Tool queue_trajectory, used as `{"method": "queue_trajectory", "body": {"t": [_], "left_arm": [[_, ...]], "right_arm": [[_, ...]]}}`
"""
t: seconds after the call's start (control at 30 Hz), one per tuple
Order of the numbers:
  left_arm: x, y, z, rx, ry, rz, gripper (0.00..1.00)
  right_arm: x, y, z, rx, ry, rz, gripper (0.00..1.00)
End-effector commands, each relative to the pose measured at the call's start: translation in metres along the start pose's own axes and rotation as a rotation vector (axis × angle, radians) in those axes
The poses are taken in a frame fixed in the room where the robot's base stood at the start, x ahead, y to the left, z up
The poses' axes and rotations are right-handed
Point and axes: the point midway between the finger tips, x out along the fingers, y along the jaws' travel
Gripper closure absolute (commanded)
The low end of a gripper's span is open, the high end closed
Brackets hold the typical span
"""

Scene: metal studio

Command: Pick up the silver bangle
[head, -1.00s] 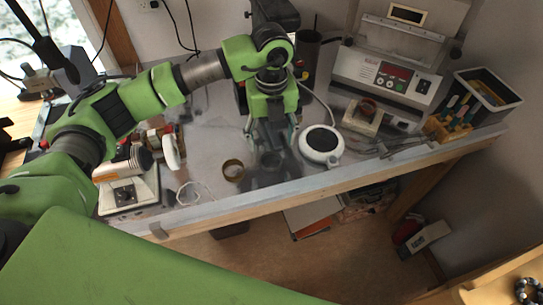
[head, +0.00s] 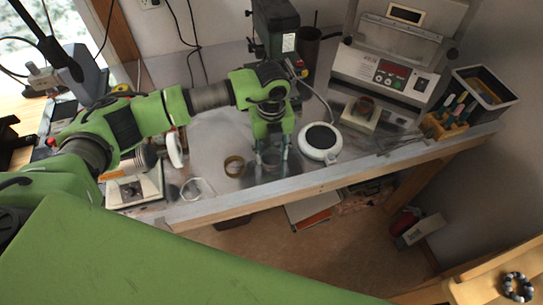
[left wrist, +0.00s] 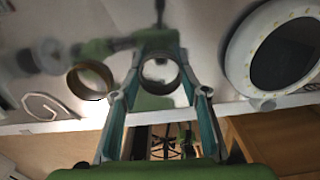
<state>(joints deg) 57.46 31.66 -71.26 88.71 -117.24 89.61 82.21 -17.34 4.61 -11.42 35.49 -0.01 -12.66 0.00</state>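The silver bangle (head: 271,158) is a short shiny ring on the workbench (head: 212,145), near its front edge. In the left wrist view the bangle (left wrist: 158,86) shows between and beyond my fingers. My left gripper (head: 272,152) points down over it, open, with one finger on either side; the left wrist view also shows the gripper (left wrist: 159,95) with its fingers apart. I cannot tell whether the fingers touch the bangle. My right gripper is not in view.
A brass ring (head: 234,166) lies just left of the gripper, and a bent white wire loop (head: 197,189) farther left. A round white scale (head: 319,141) stands close on the right. A grey machine (head: 388,75) and black bin (head: 484,92) stand farther right.

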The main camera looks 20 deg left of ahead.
Motion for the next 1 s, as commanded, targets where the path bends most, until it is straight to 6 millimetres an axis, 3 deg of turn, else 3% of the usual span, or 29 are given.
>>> {"method": "queue_trajectory", "body": {"t": [0.37, 0.57, 0.7, 0.83, 1.0], "left_arm": [[-0.001, 0.0, 0.0, -0.001, -0.001, -0.001, 0.8], [-0.012, -0.001, 0.001, 0.0, -0.002, -0.003, 0.8], [-0.031, -0.001, 0.002, 0.0, -0.005, -0.004, 0.8], [-0.051, 0.013, -0.014, 0.003, -0.005, -0.003, 0.8], [-0.09, 0.036, -0.041, 0.004, -0.006, -0.003, 0.8]], "right_arm": [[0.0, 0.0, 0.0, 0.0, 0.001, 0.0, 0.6], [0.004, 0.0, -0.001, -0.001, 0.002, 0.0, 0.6], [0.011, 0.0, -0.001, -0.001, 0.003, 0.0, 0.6], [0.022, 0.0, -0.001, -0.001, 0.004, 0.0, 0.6], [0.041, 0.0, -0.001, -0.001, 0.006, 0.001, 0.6]]}}
